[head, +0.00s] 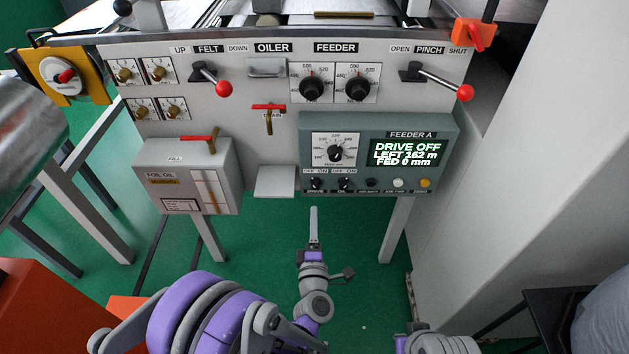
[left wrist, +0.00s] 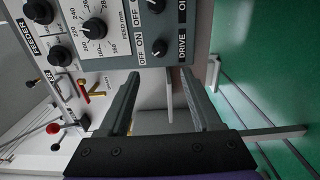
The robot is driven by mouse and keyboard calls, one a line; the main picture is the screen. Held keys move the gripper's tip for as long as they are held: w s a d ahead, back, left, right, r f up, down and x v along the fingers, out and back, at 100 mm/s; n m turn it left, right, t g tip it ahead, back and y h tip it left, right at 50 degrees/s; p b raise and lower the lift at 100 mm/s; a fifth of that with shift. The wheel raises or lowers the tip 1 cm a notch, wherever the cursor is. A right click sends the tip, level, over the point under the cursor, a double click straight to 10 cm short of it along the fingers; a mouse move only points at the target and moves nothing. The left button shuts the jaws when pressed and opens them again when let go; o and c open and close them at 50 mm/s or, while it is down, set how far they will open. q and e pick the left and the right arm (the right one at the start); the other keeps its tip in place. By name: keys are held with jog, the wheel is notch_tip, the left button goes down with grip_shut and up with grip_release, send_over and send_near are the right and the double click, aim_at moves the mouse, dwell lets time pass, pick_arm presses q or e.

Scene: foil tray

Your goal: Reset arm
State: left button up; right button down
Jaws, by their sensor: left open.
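My left gripper (head: 313,218) is in the lower middle of the head view, seen edge-on, below the feeder control box and in front of the machine. In the left wrist view its two fingers (left wrist: 163,85) are spread apart with nothing between them. The grey-green feeder box (head: 455,150) has a lit display (head: 404,154) reading "DRIVE OFF, LEFT 162 m, FED 0 mm". Below its dial are the drive switch (head: 316,183) and another OFF/ON switch (head: 344,183). The drive switch also shows in the left wrist view (left wrist: 160,47), apart from the fingers. My right gripper is out of view.
The machine panel carries the felt lever (head: 212,79), pinch lever (head: 436,80), red-handled drain valve (head: 268,117) and foil oil tank (head: 185,178). A small pale ledge (head: 277,182) juts out left of the feeder box. A pale wall (head: 520,150) closes the right side. Green floor lies open below.

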pick_arm(q)
jog(key=s+a+r+m+g+h, duration=0.2)
jog(key=s+r+m+g+h, duration=0.3)
jog(key=m, duration=0.6)
jog(key=s+a+f+m+g+y, duration=0.2)
jog(key=s+a+m+g, duration=0.2)
jog(key=s+a, duration=0.5)
jog(key=s+a+f+m+g+y, duration=0.35)
jog(key=s+a, duration=0.25)
jog(key=s, duration=0.7)
notch_tip(320, 180, up, 26)
jog(key=p, duration=2.2)
jog(key=shift+a, duration=0.15)
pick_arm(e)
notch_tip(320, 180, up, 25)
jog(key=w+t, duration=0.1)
pick_arm(q)
jog(key=shift+f+h, duration=0.1)
jog(key=shift+h, duration=0.15)
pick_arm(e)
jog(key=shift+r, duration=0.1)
